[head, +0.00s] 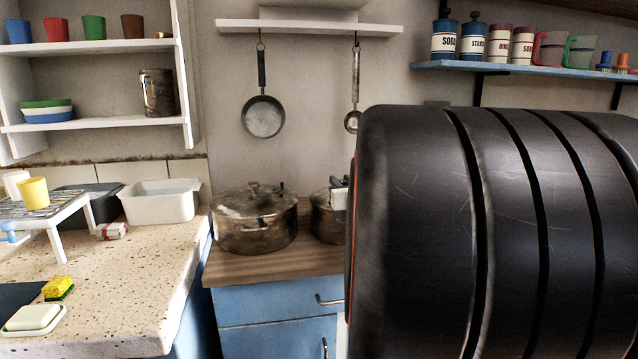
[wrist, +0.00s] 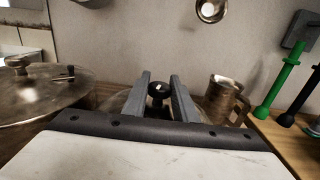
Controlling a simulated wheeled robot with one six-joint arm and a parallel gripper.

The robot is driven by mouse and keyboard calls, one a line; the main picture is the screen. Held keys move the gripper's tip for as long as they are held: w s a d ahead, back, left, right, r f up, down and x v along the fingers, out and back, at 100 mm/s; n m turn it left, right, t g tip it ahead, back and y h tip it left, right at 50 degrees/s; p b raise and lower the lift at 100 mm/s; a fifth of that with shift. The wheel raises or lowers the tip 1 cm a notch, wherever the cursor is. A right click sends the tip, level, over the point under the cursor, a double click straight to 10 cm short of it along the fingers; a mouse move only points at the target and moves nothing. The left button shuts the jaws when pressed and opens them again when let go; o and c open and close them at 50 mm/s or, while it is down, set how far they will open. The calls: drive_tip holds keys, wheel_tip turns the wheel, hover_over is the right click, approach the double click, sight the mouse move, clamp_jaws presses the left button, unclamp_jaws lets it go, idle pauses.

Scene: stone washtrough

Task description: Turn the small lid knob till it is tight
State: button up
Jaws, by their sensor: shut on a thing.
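The small lid knob (wrist: 158,88) is dark with a pale mark on top, and shows in the wrist view between the two grey fingers. My gripper (wrist: 160,80) is shut on it from both sides. The small lid (wrist: 119,102) lies beneath, mostly hidden by the fingers and the gripper body. In the head view, my gripper (head: 339,190) is over the small metal pot (head: 326,223), partly covered by my dark arm. The knob cannot be made out in the head view.
A large lidded pot (head: 254,226) stands left of the small pot on the wooden counter (head: 265,265). A pan (head: 263,116) and ladle (head: 352,121) hang above.

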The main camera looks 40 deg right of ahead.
drive_tip(key=shift+m+g+h, duration=0.3)
drive_tip(key=shift+h, duration=0.1)
idle(1.4)
drive_tip(key=o, duration=1)
drive_tip(key=shift+o, duration=0.2)
drive_tip(key=shift+s, duration=0.1)
